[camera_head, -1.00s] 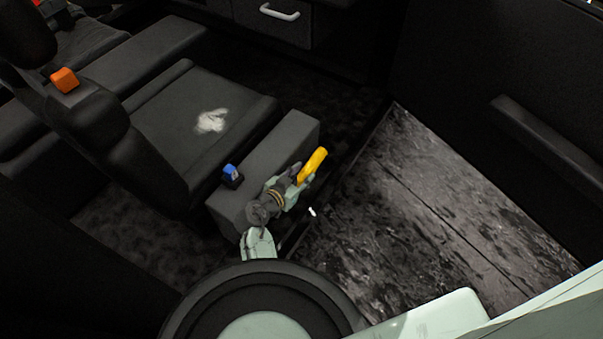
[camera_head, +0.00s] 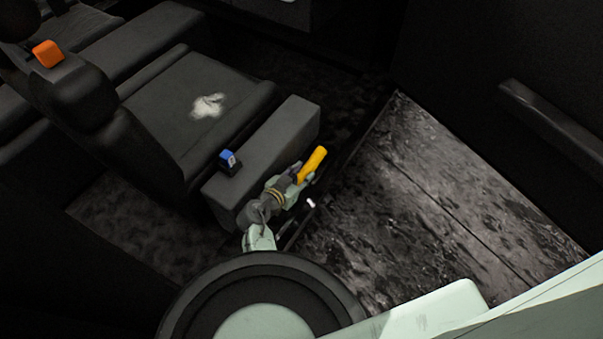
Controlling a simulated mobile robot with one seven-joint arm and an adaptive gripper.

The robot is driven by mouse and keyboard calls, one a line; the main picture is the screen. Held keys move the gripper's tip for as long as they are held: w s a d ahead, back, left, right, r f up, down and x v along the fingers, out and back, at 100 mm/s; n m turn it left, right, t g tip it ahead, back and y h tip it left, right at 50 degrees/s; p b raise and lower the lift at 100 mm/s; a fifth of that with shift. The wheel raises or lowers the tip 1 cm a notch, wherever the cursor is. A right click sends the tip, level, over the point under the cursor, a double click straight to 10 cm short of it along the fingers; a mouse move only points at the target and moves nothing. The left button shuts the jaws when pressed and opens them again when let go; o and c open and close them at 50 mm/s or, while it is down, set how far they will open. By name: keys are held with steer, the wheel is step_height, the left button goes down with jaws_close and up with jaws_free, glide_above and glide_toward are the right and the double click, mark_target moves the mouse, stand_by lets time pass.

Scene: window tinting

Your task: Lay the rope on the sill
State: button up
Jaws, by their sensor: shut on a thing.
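My gripper (camera_head: 300,178) is at the end of my folded arm, low in the middle of the view, and is shut on a yellow rod-like thing (camera_head: 312,163). The yellow thing sticks out up and to the right; its lower part is hidden by the fingers. I cannot tell whether it is the rope. A small crumpled white clump (camera_head: 207,105) lies on the dark seat; cloth or rope, I cannot tell. A long grey ledge (camera_head: 285,130), possibly the sill, runs beside the seat, just left of and behind my gripper. Contact between them cannot be judged.
An orange block (camera_head: 47,54) is on the seat back at upper left. A worn dark floor panel (camera_head: 430,210) lies clear to the right, beside a dark wall with an armrest (camera_head: 565,140).

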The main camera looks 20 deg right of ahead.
steer(key=shift+f+b, duration=0.35)
steer(key=shift+b, duration=0.05)
steer(key=o, duration=1.3)
steer(key=v, duration=0.7)
steer(key=shift+s+a+r, duration=0.15)
steer(key=shift+s+a, duration=0.05)
